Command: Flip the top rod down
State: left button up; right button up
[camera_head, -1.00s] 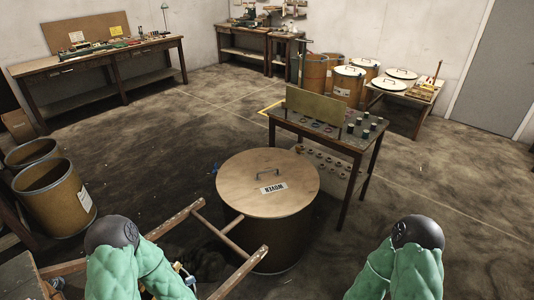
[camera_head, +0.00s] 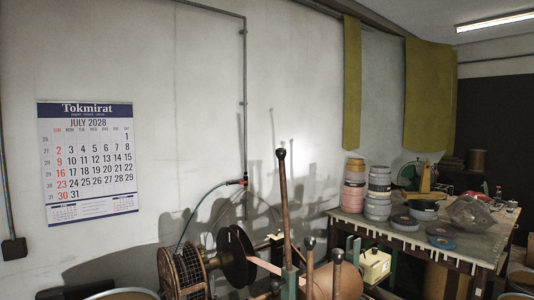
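A tall brown rod (camera_head: 284,205) with a black knob at its tip stands nearly upright, low in the middle of the head view. Two shorter rods with dark knobs, one just right of it (camera_head: 309,262) and one further right (camera_head: 337,278), rise beside it. Their lower ends run out of the bottom of the picture or are hidden. Which of them is the top rod I cannot tell for sure; the tall one reaches highest. Neither of my grippers is in view.
A dark reel (camera_head: 237,257) and a wire-mesh drum (camera_head: 182,272) stand left of the rods. A table (camera_head: 455,245) with stacked tape rolls (camera_head: 378,192) stands at the right. A wall with a calendar (camera_head: 87,160) is behind; a green hose (camera_head: 200,203) runs to a wall pipe.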

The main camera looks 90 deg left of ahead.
aim_at(281, 152)
jog(key=u, duration=3.15)
